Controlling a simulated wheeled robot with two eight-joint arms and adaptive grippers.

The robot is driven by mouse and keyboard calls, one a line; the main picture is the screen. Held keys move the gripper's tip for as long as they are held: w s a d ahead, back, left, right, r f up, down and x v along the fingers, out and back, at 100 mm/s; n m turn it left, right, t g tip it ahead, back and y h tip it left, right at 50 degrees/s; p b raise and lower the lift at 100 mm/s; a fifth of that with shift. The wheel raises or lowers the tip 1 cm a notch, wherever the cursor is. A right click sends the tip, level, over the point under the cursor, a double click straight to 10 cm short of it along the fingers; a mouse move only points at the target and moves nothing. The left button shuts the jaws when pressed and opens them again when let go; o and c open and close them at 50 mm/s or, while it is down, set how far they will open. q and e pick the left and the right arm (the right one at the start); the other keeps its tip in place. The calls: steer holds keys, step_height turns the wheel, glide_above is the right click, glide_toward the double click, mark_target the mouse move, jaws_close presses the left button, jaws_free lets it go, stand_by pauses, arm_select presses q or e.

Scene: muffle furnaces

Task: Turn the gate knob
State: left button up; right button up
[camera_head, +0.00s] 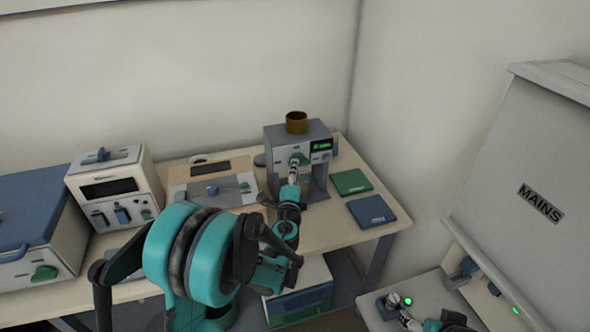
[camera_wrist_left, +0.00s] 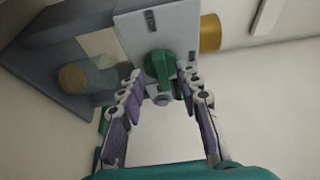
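A green knob (camera_head: 299,159) is on the front of a grey machine (camera_head: 318,178) that has a brown cup (camera_head: 296,123) on top. In the left wrist view the green knob (camera_wrist_left: 157,68) is between the tips of my left gripper (camera_wrist_left: 163,76). The fingers are apart on either side of it, and I cannot tell whether they touch it. In the head view my left gripper (camera_head: 293,174) is at the machine's front and partly covers the knob. My right gripper (camera_head: 407,318) is at the bottom edge beside a grey knob (camera_head: 393,300); its fingers are too small to read.
Green (camera_head: 351,182) and blue (camera_head: 371,211) pads lie right of the machine. A beige board (camera_head: 212,182) and a white box (camera_head: 113,186) stand to its left. A grey cabinet marked MAINS (camera_head: 530,170) is at the right.

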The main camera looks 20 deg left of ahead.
arm_select(q)
steer(key=v, duration=1)
steer(key=shift+s, duration=0.15)
